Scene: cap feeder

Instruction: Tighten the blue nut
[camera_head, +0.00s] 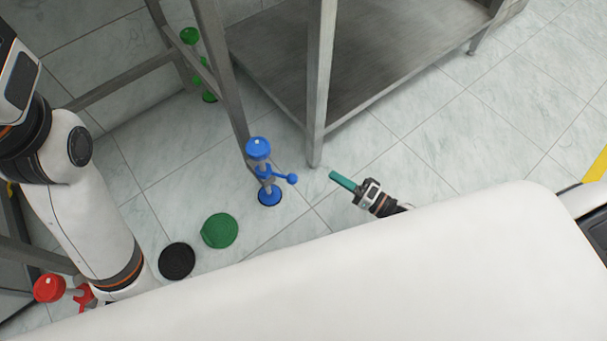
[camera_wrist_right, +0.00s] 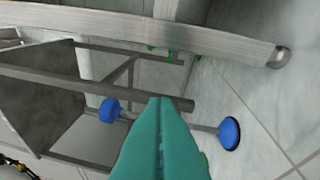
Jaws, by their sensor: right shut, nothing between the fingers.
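The blue nut (camera_head: 267,173) sits partway up a grey upright post in the head view, with a short handle ending in a ball to its right. A round blue cap (camera_head: 258,148) tops the post, and a blue base (camera_head: 269,197) is at its foot. My right gripper (camera_head: 334,176) has teal fingers, shut and empty, to the right of the nut and apart from it. In the right wrist view the shut fingers (camera_wrist_right: 165,110) cover the middle of the post; the blue cap (camera_wrist_right: 110,109) and base (camera_wrist_right: 230,133) show, the nut is hidden. My left gripper is out of view.
A metal table (camera_head: 316,90) with legs and a low shelf stands behind the post. A green post (camera_head: 190,36) is at the back, a red one (camera_head: 49,288) at lower left. Green (camera_head: 220,231) and black (camera_head: 177,261) discs lie on the floor.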

